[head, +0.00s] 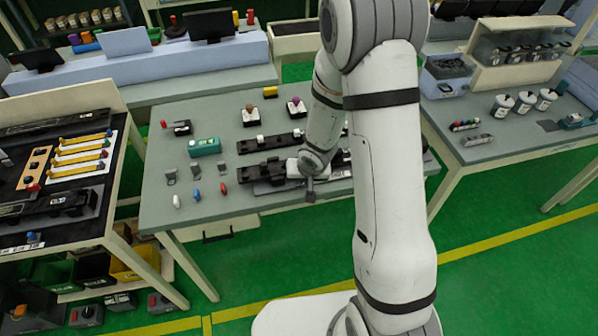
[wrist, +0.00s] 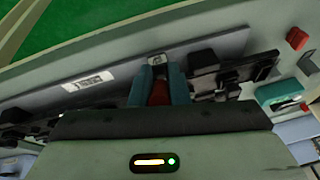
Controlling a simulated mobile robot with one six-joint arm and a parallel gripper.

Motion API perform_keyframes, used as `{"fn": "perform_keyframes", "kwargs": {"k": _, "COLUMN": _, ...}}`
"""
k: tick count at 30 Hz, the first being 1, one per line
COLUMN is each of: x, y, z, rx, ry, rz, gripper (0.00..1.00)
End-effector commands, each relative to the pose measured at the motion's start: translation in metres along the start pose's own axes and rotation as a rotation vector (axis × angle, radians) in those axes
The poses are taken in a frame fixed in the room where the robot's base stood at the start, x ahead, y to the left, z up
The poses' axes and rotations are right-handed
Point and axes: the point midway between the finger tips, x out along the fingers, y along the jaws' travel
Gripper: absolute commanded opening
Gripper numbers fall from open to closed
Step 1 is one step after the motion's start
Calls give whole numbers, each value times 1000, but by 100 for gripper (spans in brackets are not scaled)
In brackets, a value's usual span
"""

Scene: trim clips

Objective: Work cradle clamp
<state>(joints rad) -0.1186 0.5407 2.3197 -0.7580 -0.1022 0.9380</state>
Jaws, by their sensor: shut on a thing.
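In the wrist view my gripper (wrist: 157,72) has its two blue-grey fingers closed around a small red piece (wrist: 160,93), which looks like the clamp's handle. A small pale metal-looking part (wrist: 157,59) shows at the fingertips. In the head view the wrist end of my arm is low over the black cradle fixture (head: 262,171) at the table's front, and the fingers are hidden there. The wrist view shows black blocks of the fixture (wrist: 203,58) right of the fingers. The clamp's exact position is mostly hidden by my gripper.
On the grey table (head: 225,215) are a teal box (head: 204,147), small white, blue and red pieces at the front left, and a second black rail (head: 262,143) behind the fixture. A side bench (head: 70,235) with yellow-handled tools stands at left. Another table (head: 510,145) stands at right.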

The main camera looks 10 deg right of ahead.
Motion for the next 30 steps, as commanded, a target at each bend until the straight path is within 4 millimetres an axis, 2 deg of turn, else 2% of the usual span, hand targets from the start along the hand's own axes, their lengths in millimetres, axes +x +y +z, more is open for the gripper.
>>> {"fn": "perform_keyframes", "kwargs": {"k": 13, "x": 0, "y": -5, "z": 3, "rx": -8, "ry": -8, "rz": 1, "gripper": 0}}
{"fn": "perform_keyframes", "kwargs": {"k": 14, "x": 0, "y": -5, "z": 3, "rx": -8, "ry": -8, "rz": 1, "gripper": 18}}
{"fn": "perform_keyframes", "kwargs": {"k": 21, "x": 0, "y": -7, "z": 3, "rx": -12, "ry": -8, "rz": -1, "gripper": 37}}
{"fn": "perform_keyframes", "kwargs": {"k": 30, "x": -1, "y": -8, "z": 3, "rx": -15, "ry": -8, "rz": -2, "gripper": 37}}
